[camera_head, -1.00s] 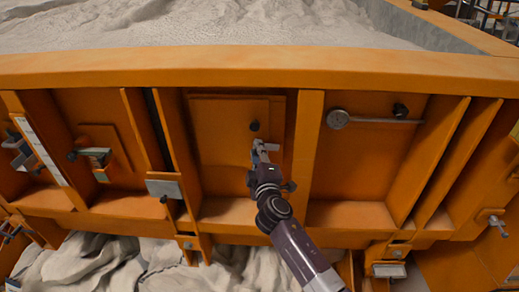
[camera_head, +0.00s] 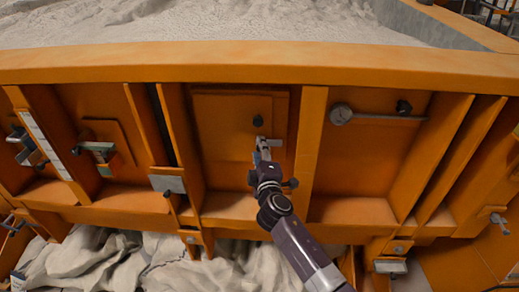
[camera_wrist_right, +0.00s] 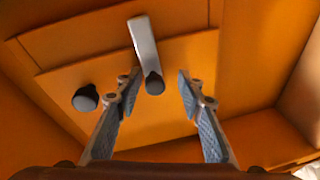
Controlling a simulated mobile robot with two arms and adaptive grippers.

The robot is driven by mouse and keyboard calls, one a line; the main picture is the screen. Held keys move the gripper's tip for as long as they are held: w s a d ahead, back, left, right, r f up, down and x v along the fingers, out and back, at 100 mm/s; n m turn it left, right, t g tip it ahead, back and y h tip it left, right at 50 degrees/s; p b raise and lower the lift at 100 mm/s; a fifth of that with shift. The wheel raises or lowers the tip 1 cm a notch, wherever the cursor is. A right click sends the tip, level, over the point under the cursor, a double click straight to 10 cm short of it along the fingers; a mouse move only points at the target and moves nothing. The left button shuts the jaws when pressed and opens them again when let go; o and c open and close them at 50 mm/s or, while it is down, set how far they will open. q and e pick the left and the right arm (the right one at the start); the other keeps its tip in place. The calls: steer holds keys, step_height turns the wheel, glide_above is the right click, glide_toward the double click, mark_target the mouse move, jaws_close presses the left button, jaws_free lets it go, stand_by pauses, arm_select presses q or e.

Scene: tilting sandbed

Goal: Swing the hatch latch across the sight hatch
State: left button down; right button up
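The sight hatch (camera_head: 222,127) is an orange panel with a dark knob (camera_head: 257,121) in the bay left of the centre rib; it also shows in the right wrist view (camera_wrist_right: 110,58). The hatch latch (camera_wrist_right: 143,42) is a grey bar with a dark end knob (camera_wrist_right: 153,83). In the head view it is mostly hidden by my gripper. My right gripper (camera_head: 263,145) is in front of the hatch, just below its knob. In the wrist view its fingers (camera_wrist_right: 158,78) are open, one on each side of the latch knob, with gaps visible. My left gripper is not in view.
A round-headed grey lever (camera_head: 370,117) is on the panel to the right. A clamp (camera_head: 98,148) is on the left panel. Orange ribs (camera_head: 308,140) flank the hatch bay. The sandbed's top rail (camera_head: 260,62) runs above. Draped pale cloth (camera_head: 170,262) lies below.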

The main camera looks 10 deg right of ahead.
steer(key=shift+d, duration=0.2)
steer(key=s, duration=1.2)
steer(key=shift+a+f, duration=0.3)
steer(key=shift+f, duration=0.15)
steer(key=shift+f, duration=0.1)
